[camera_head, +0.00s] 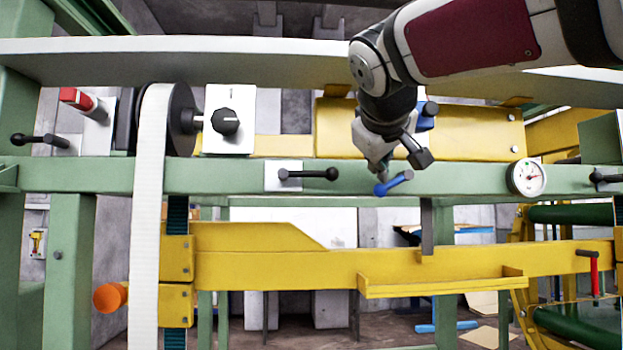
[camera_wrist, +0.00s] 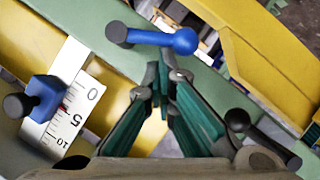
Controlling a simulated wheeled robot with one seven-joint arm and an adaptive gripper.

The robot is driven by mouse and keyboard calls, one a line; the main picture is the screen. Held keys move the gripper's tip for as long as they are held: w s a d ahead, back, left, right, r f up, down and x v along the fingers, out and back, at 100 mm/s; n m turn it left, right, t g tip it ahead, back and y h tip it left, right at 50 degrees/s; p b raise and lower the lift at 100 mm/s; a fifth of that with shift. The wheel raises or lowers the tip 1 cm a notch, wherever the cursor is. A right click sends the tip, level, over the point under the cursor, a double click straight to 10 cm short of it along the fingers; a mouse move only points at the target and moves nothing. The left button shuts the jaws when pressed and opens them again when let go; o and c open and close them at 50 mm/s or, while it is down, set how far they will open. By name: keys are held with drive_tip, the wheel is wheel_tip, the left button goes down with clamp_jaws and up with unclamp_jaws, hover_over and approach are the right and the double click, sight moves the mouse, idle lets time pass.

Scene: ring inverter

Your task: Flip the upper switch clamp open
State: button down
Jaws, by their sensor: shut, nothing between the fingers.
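A short blue lever (camera_head: 393,183) is on the green crossbeam, just below my gripper (camera_head: 387,167). In the wrist view the same blue lever (camera_wrist: 184,41) has a rounded blue end and a black knob at its other end. It lies just past my fingertips (camera_wrist: 163,82), which are shut and hold nothing. A small gap shows between the fingertips and the lever; I cannot tell whether they touch. A black lever (camera_head: 307,174) on a white plate sits on the same beam to the left. No label shows which lever is the upper switch clamp.
A blue slider knob (camera_wrist: 47,97) sits on a numbered white scale (camera_wrist: 85,80). A round gauge (camera_head: 527,177) is on the beam to the right. A black rotary knob (camera_head: 225,121) stands at upper left. A yellow ledge (camera_head: 440,286) juts out below.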

sight(383, 192)
wheel_tip(383, 192, down, 3)
drive_tip(key=n+h+b, duration=0.1)
drive_tip(key=n+b, duration=0.1)
drive_tip(key=b, duration=0.1)
drive_tip(key=n+t+h+b, duration=0.1)
drive_tip(key=n+b, duration=0.1)
drive_tip(key=b, duration=0.1)
drive_tip(key=shift+w+f+h, duration=0.15)
drive_tip(key=shift+h, duration=0.15)
drive_tip(key=n+b, duration=0.1)
drive_tip(key=f+n+b, duration=0.1)
drive_tip(key=shift+d+f+t+h+b, duration=0.1)
drive_tip(key=shift+d+t+h+b, duration=0.1)
drive_tip(key=shift+t+h+b, duration=0.15)
drive_tip(key=shift+d+f+n+t+h+b, duration=0.25)
drive_tip(key=shift+d+f+n+t+b, duration=0.15)
drive_tip(key=shift+n+b, duration=0.5)
drive_tip(key=shift+d+b, duration=0.1)
drive_tip(key=shift+b, duration=0.25)
